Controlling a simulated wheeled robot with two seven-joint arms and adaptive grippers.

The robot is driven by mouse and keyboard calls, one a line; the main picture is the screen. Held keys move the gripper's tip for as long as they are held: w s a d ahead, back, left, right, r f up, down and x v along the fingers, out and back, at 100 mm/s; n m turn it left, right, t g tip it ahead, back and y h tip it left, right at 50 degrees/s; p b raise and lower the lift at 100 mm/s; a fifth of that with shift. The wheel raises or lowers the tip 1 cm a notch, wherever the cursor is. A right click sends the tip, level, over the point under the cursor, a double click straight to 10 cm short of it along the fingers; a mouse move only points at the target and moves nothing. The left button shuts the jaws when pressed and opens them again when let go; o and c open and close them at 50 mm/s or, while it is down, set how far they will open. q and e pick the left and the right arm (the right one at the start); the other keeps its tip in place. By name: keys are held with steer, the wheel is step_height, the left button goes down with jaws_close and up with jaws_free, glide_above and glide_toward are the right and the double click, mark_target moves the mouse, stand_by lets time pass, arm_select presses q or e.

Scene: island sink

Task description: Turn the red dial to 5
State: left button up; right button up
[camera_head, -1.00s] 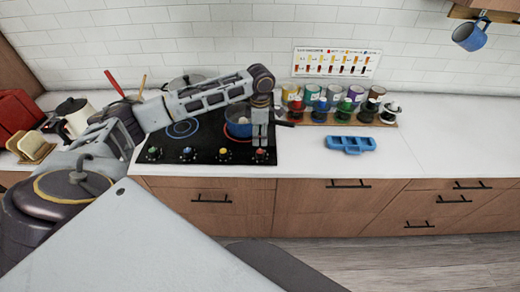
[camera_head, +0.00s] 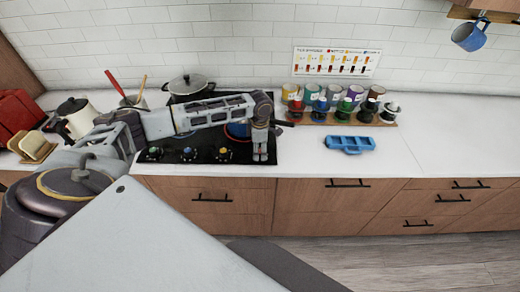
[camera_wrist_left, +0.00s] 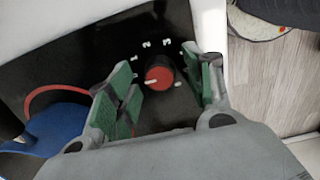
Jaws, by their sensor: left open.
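The red dial (camera_wrist_left: 158,78) sits on the black stove panel, with white numbers 1, 2 and 3 printed in an arc beside it. A pale mark shows at its lower right edge; I cannot tell surely which number it points to. My left gripper (camera_wrist_left: 159,72) is open, its green-padded fingers on either side of the dial with gaps between. In the head view my left gripper (camera_head: 261,153) points down at the stove's front right corner and hides the red dial. My right gripper is not in view.
Other dials, including a yellow one (camera_head: 222,153), line the front of the cooktop (camera_head: 205,165). A blue pan (camera_head: 237,130) stands behind my gripper, and a lidded pot (camera_head: 190,87) stands at the back.

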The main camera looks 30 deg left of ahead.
arm_select(q)
steer(key=c, duration=1)
steer(key=shift+c, duration=0.2)
